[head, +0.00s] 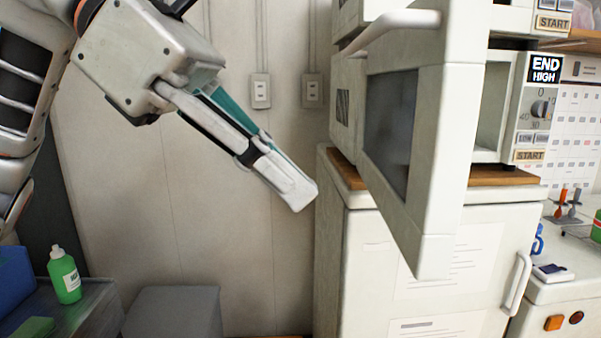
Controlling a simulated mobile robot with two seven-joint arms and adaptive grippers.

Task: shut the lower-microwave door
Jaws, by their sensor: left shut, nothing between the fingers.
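The lower microwave (530,125) sits on a wooden board on top of a white cabinet, with its control panel at the right. Its white door (440,160) with a dark window stands wide open, swung out toward me. The door's bar handle (400,22) is at its upper left. Part of the pale cavity (491,105) shows to the right of the door. My left gripper (298,196) is shut and empty, left of the door and apart from it, pointing down to the right. My right gripper is not in view.
Another microwave (555,20) is stacked above. The white cabinet (360,250) below has a handle at its right. Wall sockets (260,91) are behind my gripper. A green bottle (65,275) stands on a dark surface at lower left, near a grey box (172,312).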

